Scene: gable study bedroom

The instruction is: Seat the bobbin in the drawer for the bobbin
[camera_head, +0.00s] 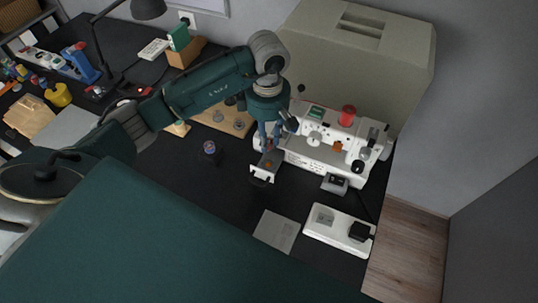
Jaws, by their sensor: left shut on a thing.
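A white sewing machine (325,145) stands on the black desk. A small open drawer (262,179) sticks out at its left end, with a dark handle on its front. My left gripper (267,149) points down over the inner part of this drawer, its fingers close together. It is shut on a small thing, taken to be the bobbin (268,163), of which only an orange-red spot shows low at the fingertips. Whether the bobbin touches the drawer floor cannot be told. My right gripper is out of view.
A dark spool with a bluish top (209,147) stands left of the drawer. A wooden rack (228,119) lies behind the arm, and a large beige case (355,55) stands behind the machine. A white power strip (338,230) and grey plate (277,231) lie in front.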

